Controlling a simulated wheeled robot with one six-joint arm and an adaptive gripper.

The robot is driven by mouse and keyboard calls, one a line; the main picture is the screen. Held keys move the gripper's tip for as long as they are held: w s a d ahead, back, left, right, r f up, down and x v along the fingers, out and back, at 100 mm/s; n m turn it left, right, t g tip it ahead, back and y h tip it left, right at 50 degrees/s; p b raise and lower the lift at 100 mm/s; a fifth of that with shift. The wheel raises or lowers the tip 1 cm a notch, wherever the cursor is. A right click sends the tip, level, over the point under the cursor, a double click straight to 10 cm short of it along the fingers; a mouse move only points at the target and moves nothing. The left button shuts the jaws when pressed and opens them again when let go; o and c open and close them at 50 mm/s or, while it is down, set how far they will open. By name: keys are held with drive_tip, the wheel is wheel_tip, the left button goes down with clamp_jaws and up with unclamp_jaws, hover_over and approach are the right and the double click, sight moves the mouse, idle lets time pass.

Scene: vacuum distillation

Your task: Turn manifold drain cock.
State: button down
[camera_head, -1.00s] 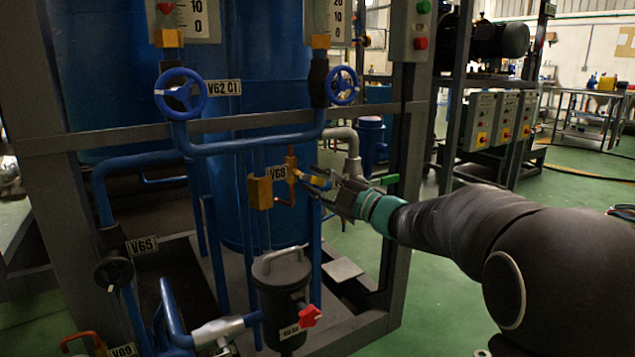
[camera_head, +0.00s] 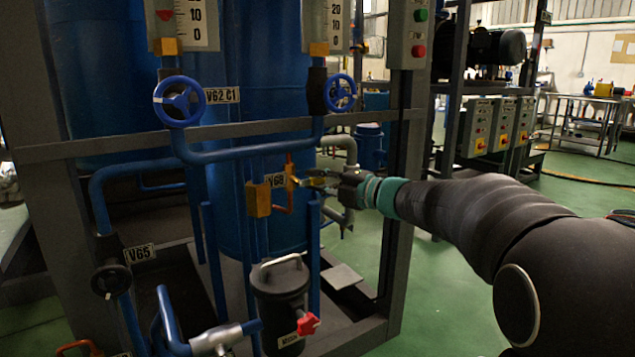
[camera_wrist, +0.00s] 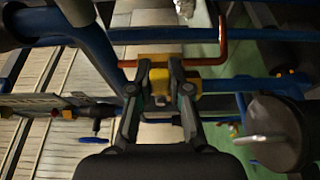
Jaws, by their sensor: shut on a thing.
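The drain cock labelled V68 has a brass-yellow body (camera_head: 258,198) with an orange pipe (camera_head: 290,172) beside it, low on the blue pipework in the head view. In the wrist view its yellow part (camera_wrist: 160,77) lies between the two dark fingers, with the orange pipe (camera_wrist: 215,58) running to its right. My gripper (camera_head: 322,179) reaches in from the right, roughly level, and is shut on the cock (camera_wrist: 160,88). The fingers hide part of the cock, and its exact turn angle cannot be told.
A black pot (camera_head: 282,292) with a bail handle and a red knob (camera_head: 308,323) stands below. Blue handwheels (camera_head: 180,101) and a horizontal grey frame beam (camera_head: 110,145) are above. A grey frame post (camera_head: 397,200) stands close behind my wrist. Green floor is open at right.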

drive_tip(key=c, duration=1.1)
unclamp_jaws()
drive_tip(key=v, duration=1.2)
